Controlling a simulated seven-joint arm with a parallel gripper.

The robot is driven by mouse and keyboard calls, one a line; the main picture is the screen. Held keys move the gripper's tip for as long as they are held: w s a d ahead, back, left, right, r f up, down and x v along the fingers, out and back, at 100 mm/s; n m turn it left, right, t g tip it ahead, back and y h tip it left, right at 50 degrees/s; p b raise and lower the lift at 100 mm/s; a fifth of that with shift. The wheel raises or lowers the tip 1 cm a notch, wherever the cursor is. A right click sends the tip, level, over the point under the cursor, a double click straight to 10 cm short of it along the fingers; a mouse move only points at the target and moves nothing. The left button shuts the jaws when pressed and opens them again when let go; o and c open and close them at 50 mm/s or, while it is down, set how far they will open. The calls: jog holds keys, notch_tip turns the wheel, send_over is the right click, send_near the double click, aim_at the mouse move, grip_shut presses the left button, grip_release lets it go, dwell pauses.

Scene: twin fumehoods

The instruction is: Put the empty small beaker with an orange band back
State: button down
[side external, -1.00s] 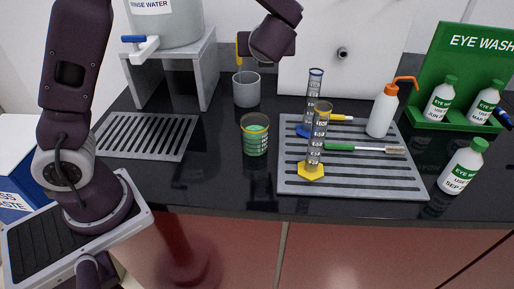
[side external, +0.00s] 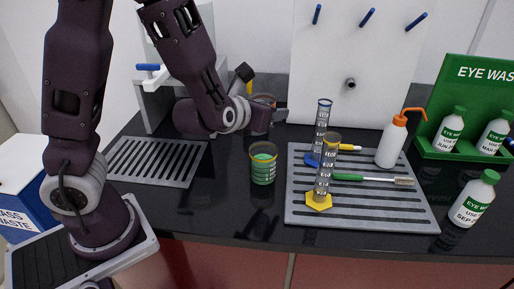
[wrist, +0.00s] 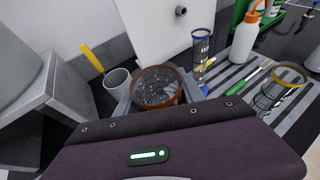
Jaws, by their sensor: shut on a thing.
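The small clear beaker with an orange band (wrist: 158,88) is between the fingers of my gripper (wrist: 160,98) in the wrist view, and the gripper is shut on it. It looks empty and roughly upright. In the side view the beaker's rim (side external: 264,99) shows above my gripper (side external: 268,115), which hides most of it. I cannot tell whether its base touches the counter. A second beaker (side external: 263,165) with green liquid and an orange-yellow rim stands on the counter in front of my gripper.
A grey cup (wrist: 117,80) with a yellow-handled tool stands left of the held beaker. The rinse-water stand (wrist: 33,95) is further left. A grey slotted mat (side external: 425,222) at right bears two cylinders, brushes and a wash bottle (side external: 391,145). An empty slotted mat (side external: 158,160) lies at left.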

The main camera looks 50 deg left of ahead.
jog(key=s+a+f+n+g+y, duration=0.2)
jog(key=s+f+n+g+y, duration=0.15)
jog(key=s+f+y, duration=0.2)
jog(key=n+g+y, duration=0.2)
jog(key=n+g, duration=0.2)
jog(key=n, duration=0.2)
send_over(209, 197)
jog(key=f, duration=0.2)
jog(key=shift+y, duration=0.25)
notch_tip(209, 197, down, 9)
jog(key=shift+f, duration=0.15)
jog(key=shift+f, duration=0.1)
jog(key=c, duration=0.7)
grip_release()
